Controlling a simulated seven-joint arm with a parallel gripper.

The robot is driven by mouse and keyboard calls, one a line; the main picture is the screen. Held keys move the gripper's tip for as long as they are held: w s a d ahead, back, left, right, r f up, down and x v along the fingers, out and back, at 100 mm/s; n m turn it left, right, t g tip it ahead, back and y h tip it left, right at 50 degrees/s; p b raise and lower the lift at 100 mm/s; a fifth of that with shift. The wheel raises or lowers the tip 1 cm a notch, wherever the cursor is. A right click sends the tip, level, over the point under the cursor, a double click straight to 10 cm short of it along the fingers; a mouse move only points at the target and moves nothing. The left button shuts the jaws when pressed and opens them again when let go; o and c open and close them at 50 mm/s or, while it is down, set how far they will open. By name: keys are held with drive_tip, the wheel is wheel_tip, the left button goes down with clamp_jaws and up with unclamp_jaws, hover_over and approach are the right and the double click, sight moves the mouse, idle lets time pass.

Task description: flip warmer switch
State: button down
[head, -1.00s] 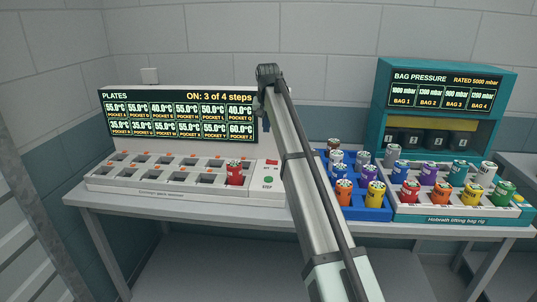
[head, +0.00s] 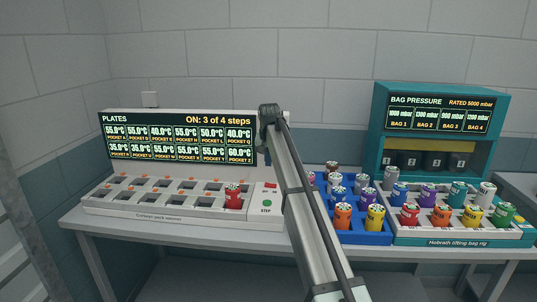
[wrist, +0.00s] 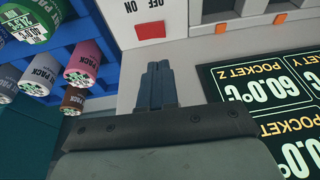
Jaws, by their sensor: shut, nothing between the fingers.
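The plate warmer (head: 125,212) is a white unit at the left of the bench. Its display (head: 180,138) reads "ON: 3 of 4 steps". Its red switch (head: 270,185) is at the right end of the deck, above a green STEP button (head: 267,203). In the wrist view the red switch (wrist: 151,30) lies beside the OFF and ON lettering. My gripper (wrist: 158,66) is shut and empty, its fingertips just short of the switch in the picture; I cannot tell whether they touch anything. In the head view my arm hides the fingers.
A red pack (head: 233,197) stands in a front pocket of the warmer. Blue racks (head: 365,238) with several coloured packs stand right of my arm. The teal bag rig (head: 488,100) is at the right, with more packs before it. Front bench edge is clear.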

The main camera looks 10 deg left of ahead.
hover_over(270, 184)
drive_tip(key=f, duration=0.4)
drive_tip(key=s+f, duration=0.1)
drive_tip(key=f, duration=0.1)
drive_tip(key=shift+a+f, duration=0.2)
drive_tip(key=shift+a, duration=0.2)
drive_tip(key=shift+x, duration=0.75)
drive_tip(key=shift+s+a+f, duration=0.1)
drive_tip(key=shift+f, duration=0.05)
drive_tip(key=shift+a+f, duration=0.2)
drive_tip(key=shift+f, duration=0.1)
drive_tip(key=shift+d, duration=0.2)
drive_tip(key=shift+d+r, duration=0.25)
drive_tip(key=shift+d, duration=0.35)
drive_tip(key=shift+r, duration=0.1)
